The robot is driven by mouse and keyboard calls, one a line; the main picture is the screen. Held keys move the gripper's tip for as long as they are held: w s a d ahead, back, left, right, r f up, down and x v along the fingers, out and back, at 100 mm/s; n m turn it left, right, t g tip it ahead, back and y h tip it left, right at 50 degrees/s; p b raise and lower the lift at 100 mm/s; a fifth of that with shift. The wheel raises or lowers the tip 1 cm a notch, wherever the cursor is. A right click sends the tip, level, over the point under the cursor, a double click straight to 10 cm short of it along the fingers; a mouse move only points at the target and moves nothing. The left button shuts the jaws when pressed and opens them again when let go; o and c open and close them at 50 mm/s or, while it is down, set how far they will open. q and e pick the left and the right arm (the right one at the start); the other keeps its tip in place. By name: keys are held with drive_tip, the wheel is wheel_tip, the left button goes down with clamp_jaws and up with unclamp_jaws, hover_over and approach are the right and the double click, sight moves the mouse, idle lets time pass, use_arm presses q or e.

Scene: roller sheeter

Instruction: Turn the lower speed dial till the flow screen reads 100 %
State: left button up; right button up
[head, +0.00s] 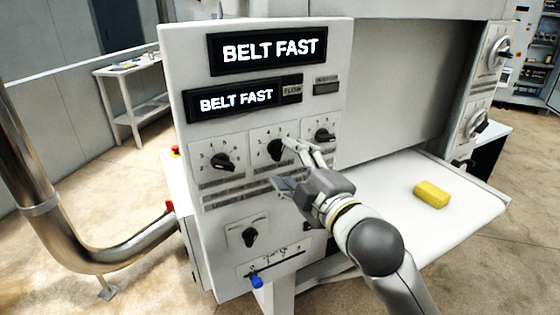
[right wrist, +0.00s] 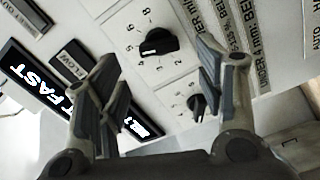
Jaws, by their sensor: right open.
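The white control panel (head: 215,290) carries an upper screen (head: 268,50) and a lower screen (head: 236,99); both read BELT FAST. A FLOW label (head: 291,91) sits at the lower screen's right end. Below is a row of black dials: left (head: 222,162), middle (head: 277,150) and right (head: 323,134). A further knob (head: 250,237) is lower down. I cannot tell which is the lower speed dial. My right gripper (head: 287,165) is open in front of the middle dial. In the right wrist view a dial (right wrist: 158,42) shows between the spread fingers, apart from both. My left gripper is out of view.
A blue-tipped lever (head: 257,281) projects at the panel's bottom. A yellow block (head: 431,194) lies on the white belt table (head: 390,180) to the right. A large metal pipe (head: 110,255) bends along the left. More dials (head: 478,122) are on the far-right post.

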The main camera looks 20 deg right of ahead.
sight(278, 153)
drive_tip(key=shift+w+a+p, duration=0.25)
drive_tip(key=shift+w, duration=1)
drive_tip(key=shift+w+a+p, duration=0.25)
drive_tip(key=shift+w, duration=1)
drive_tip(key=shift+c, duration=0.2)
drive_tip(key=c, duration=1)
